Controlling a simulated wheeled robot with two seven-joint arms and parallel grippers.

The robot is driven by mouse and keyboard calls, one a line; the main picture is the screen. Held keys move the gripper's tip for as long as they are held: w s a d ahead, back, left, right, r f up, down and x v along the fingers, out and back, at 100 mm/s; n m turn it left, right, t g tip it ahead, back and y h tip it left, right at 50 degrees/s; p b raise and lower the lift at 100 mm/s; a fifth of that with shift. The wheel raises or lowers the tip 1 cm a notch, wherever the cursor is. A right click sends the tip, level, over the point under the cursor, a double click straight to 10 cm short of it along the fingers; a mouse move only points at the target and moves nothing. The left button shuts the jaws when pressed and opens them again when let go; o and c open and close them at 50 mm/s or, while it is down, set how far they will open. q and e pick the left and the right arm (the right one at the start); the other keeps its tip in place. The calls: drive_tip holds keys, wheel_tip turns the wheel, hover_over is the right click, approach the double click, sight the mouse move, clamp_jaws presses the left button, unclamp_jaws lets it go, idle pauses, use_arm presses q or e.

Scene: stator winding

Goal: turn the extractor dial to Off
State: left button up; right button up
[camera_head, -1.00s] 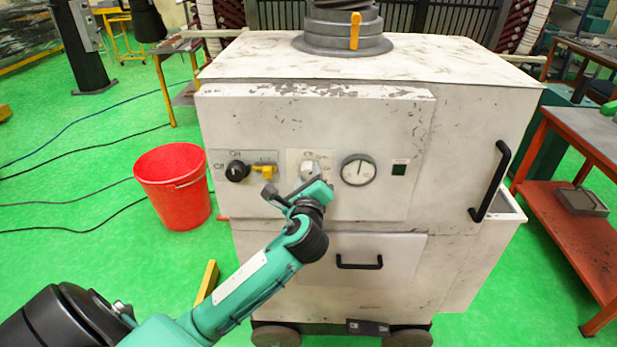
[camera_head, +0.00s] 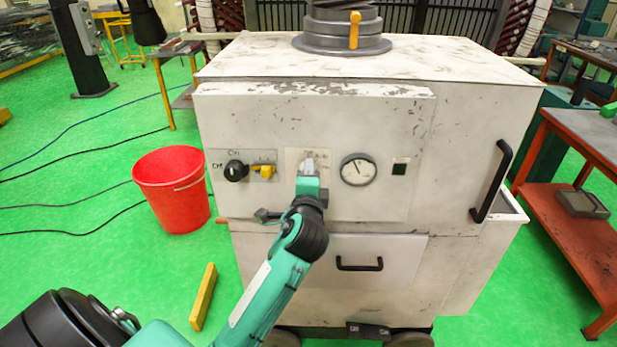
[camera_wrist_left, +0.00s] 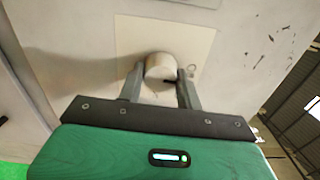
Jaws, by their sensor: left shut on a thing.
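A pale round dial (camera_wrist_left: 160,66) sits on a light plate (camera_wrist_left: 199,44) on the front of the white cabinet (camera_head: 270,120). My left gripper (camera_wrist_left: 159,78) is shut on this dial, one finger on each side. In the head view the left gripper (camera_head: 308,170) points up at the plate and covers most of the dial; small lettering above it is too blurred to read surely. A black dial (camera_head: 235,171) marked On and Off is farther left on the panel, apart from the gripper. My right gripper is not in view.
A yellow lever (camera_head: 264,170) sits between the dials. A round gauge (camera_head: 359,169) is just right of the gripper. A drawer handle (camera_head: 359,264) is below. A red bucket (camera_head: 170,190) and a yellow bar (camera_head: 204,296) are on the floor at the left.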

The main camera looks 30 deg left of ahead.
use_arm(q)
drive_tip(key=shift+n, duration=0.3)
idle(0.4)
drive_tip(key=o, duration=1)
drive_tip(key=b+v, duration=0.4)
drive_tip(key=v, duration=0.9)
drive_tip(key=shift+s+d, duration=0.15)
drive_tip(key=shift+s, duration=0.25)
